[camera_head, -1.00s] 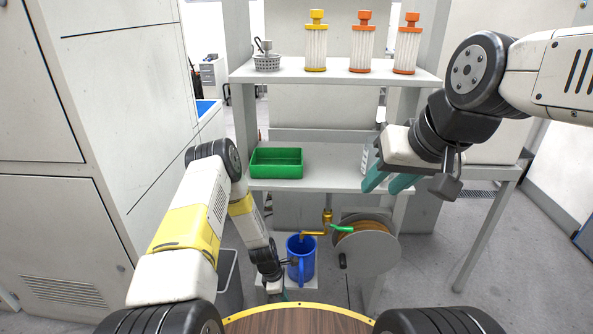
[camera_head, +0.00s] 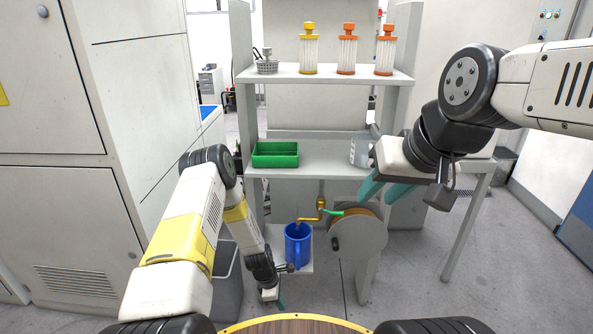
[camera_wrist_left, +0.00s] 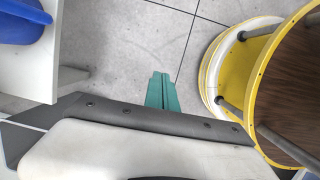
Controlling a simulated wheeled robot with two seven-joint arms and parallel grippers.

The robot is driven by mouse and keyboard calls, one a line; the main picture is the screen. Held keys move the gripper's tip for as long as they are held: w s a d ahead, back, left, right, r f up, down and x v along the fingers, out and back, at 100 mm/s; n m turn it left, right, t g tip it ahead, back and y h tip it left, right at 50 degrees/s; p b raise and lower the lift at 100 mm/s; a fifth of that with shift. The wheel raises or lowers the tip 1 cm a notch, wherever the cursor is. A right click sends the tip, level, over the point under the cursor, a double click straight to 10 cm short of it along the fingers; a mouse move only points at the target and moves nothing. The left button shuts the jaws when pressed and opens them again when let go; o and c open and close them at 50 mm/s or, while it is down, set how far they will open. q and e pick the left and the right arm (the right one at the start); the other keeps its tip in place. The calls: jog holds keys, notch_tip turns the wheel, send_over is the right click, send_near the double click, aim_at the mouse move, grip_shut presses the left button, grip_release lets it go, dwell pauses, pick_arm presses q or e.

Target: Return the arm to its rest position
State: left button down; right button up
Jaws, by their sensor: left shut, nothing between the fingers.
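My left gripper (camera_head: 280,302) hangs low near the floor, below and to the left of the blue jug (camera_head: 298,246). Its teal fingers (camera_wrist_left: 160,90) are closed together and empty over the grey floor in the left wrist view. The left arm is bent, reaching forward and down. The jug stands on a low ledge under a brass tap, apart from the fingers; part of it shows in the left wrist view (camera_wrist_left: 22,22). My right gripper (camera_head: 386,190) is raised at the right in front of the shelf, its two teal fingers apart with nothing visible between them.
A shelf unit (camera_head: 345,76) holds yellow and orange-topped filters and a grey basket above, a green tray (camera_head: 275,155) below. A hose reel (camera_head: 355,235) is beside the jug. Open floor lies right.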

pick_arm(q)
jog(key=w+a+r+m+t, duration=0.1)
jog(key=w+a+r+m, duration=0.15)
jog(key=r, duration=0.85)
jog(key=w+a+r+m, duration=0.15)
jog(key=w+r, duration=0.25)
jog(key=r, duration=0.6)
notch_tip(320, 180, up, 18)
jog(key=s+a+m+t, duration=0.1)
jog(key=s+m+t, duration=0.1)
jog(key=m, duration=0.3)
jog(key=s+a+r+m+t, duration=0.1)
jog(key=s+r+m, duration=0.1)
jog(key=s+r, duration=0.5)
jog(key=s+a+r+m+t, duration=0.1)
jog(key=s+r+m, duration=0.3)
jog(key=r, duration=0.5)
jog(key=s+a+r+m+t, duration=0.1)
jog(key=s+r+m, duration=0.2)
jog(key=s, duration=1.1)
notch_tip(320, 180, up, 3)
jog(key=shift+a+f+m+y, duration=0.1)
jog(key=shift+a+m+y, duration=0.15)
jog(key=shift+m+y, duration=0.05)
